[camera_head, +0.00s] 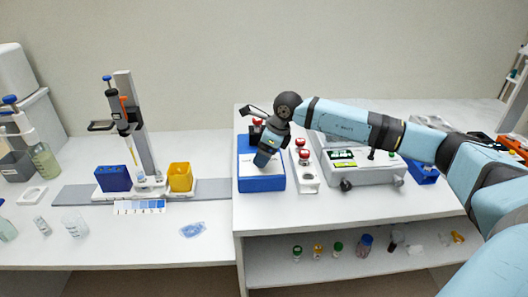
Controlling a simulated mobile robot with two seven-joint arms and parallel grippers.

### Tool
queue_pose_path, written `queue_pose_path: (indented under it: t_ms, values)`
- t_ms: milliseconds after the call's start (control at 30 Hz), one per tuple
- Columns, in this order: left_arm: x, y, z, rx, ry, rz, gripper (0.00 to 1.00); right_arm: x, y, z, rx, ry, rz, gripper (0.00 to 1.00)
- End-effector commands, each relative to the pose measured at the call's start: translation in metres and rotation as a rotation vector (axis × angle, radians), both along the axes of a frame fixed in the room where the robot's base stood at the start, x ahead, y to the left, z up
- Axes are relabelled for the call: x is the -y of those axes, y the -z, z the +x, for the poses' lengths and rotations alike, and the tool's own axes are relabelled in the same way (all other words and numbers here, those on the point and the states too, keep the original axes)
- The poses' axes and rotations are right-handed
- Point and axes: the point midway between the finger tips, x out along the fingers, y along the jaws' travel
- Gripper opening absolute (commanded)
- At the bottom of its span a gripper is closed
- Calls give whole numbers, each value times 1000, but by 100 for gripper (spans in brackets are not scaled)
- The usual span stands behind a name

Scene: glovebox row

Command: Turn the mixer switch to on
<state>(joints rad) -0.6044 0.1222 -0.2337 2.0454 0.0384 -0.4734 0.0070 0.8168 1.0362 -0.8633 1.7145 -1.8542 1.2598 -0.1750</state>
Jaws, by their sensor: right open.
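My right arm reaches in from the right across the back of the right-hand bench. My right gripper (262,162) points down over a blue-sided box with a white top (262,183) and hides part of it. The gripper is open, and nothing shows held in it; I cannot tell whether it touches the box. To its right stands a grey-white instrument (372,176) with a green-lit panel (342,158) and dark knobs at its front. Which device is the mixer, and where its switch is, I cannot tell. My left gripper is not in view.
A blue tray (424,174) is at the right. The left bench holds a pipette stand (137,125), a blue box (113,179) and a yellow container (180,177). Small bottles stand on the lower shelf (270,272).

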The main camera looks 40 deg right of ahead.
Motion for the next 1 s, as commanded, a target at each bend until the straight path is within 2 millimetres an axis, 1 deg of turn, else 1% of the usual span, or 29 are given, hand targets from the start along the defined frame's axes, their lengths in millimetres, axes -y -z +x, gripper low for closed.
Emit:
queue_pose_path:
  t_ms: [267,300,367,400,500,767,1000]
  values:
    - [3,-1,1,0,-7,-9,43,-1,2,1,0,0,0,77]
    - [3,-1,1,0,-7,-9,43,-1,2,1,-1,0,1,72]
    - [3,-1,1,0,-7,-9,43,-1,2,1,-1,0,1,58]
    - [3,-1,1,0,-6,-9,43,-1,2,1,-1,0,1,49]
    - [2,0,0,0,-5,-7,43,-1,2,0,-1,0,1,27]
    - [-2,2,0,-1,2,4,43,-1,2,0,0,20,2,27]
    - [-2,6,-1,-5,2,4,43,-2,3,-1,0,131,0,27]
